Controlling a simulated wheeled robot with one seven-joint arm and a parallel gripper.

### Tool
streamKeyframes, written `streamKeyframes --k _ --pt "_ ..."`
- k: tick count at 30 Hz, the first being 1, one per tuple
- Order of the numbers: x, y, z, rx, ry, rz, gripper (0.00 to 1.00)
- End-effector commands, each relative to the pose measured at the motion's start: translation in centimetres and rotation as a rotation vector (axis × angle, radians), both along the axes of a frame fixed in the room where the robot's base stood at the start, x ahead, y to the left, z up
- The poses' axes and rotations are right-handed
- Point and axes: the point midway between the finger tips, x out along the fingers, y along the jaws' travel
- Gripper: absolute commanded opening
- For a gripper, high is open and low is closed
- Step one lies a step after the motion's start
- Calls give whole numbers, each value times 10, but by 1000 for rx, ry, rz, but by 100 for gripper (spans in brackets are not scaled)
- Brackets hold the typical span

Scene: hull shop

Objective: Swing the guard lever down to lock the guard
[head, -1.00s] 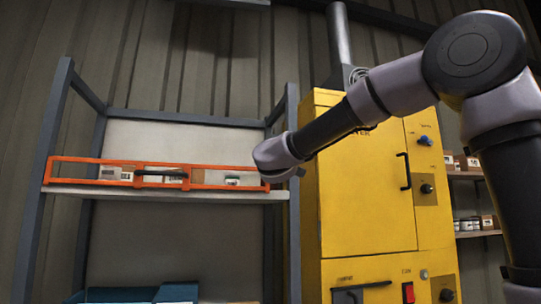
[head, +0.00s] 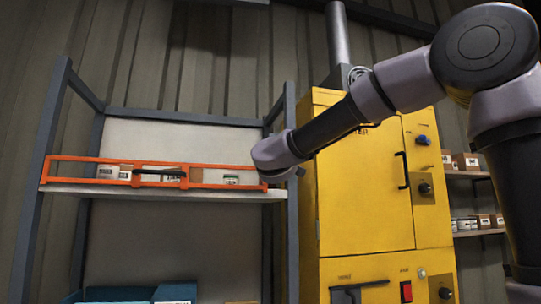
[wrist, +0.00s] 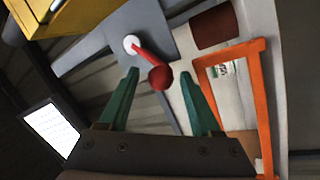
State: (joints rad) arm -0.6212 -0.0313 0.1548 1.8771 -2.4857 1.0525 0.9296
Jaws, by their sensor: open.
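The guard is an orange rectangular frame (head: 105,183) along the front of the upper shelf in the head view. It also shows at the right of the wrist view (wrist: 262,100). The guard lever (wrist: 143,52) is a red bar with a round red knob, on a pale round pivot fixed to the grey post. My gripper (wrist: 159,74) is open, its two green fingers on either side of the knob in the wrist view. I cannot tell whether either finger touches it. In the head view the wrist end of my arm hides the lever and my fingers.
The grey shelf rack (head: 291,230) holds small cartons and tins behind the guard, with blue bins (head: 95,296) below. A tall yellow cabinet (head: 350,200) stands close right of the rack, under my arm. A dark red block (wrist: 213,30) lies beside the guard.

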Motion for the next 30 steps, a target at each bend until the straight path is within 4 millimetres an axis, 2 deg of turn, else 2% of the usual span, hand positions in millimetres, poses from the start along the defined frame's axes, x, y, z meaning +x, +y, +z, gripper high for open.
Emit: streamKeyframes --k 6,12,18,25,28,30 --pt "-44 -3 -13 -2 0 2 65" --pt "-75 -5 -21 1 -1 1 65" --pt "-86 -6 -25 1 -1 -2 65" --pt "-87 -6 -25 1 -1 -2 65" --pt "-86 -6 -21 8 2 -10 27" --pt "-84 -7 -9 31 16 -40 0"
